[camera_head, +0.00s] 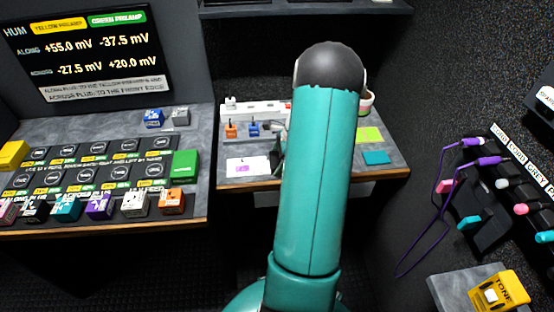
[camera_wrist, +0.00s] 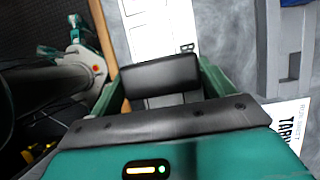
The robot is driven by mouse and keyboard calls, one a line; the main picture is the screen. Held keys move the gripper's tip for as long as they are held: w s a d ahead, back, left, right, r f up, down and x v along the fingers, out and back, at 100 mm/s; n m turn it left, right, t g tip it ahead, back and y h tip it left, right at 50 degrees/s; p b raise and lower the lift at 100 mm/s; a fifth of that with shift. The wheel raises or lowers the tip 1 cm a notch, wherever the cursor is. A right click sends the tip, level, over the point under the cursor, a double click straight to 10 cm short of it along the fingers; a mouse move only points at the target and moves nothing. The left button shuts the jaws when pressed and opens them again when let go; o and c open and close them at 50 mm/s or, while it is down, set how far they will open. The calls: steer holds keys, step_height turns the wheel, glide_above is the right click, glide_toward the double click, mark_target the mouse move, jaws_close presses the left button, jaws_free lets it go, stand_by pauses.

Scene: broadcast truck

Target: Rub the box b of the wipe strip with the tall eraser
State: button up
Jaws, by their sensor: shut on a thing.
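My gripper (camera_wrist: 160,92) is shut on a black block, which I take to be the tall eraser (camera_wrist: 160,72), between its two dark green fingers in the wrist view. A white strip with outlined boxes, the wipe strip (camera_wrist: 155,22), lies on the grey desk beyond the block. A letter B shows on it just past the block's upper right corner. The block hides the strip's near part, and I cannot tell whether it touches the strip. In the head view my arm hides most of the gripper and the eraser.
A white card with a purple mark (camera_head: 248,168) lies near the desk's wooden front edge (camera_head: 240,186). Small orange (camera_head: 231,131) and blue (camera_head: 253,129) blocks stand behind it. Green (camera_head: 370,134) and teal (camera_head: 376,158) pads lie to the right. A printed sheet (camera_wrist: 288,122) shows in the wrist view.

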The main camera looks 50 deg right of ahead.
steer(key=shift+s+d+f, duration=0.1)
steer(key=shift+s+d, duration=0.1)
steer(key=shift+s, duration=0.15)
steer(key=shift+s+r, duration=0.15)
steer(key=shift+r, duration=0.05)
step_height(320, 180, up, 2)
steer(key=shift+d+r, duration=0.1)
steer(key=shift+r, duration=0.5)
steer(key=shift+w+r, duration=0.2)
steer(key=shift+r, duration=0.15)
steer(key=shift+s+r, duration=0.1)
steer(key=shift+r, duration=1.95)
steer(key=shift+f, duration=0.1)
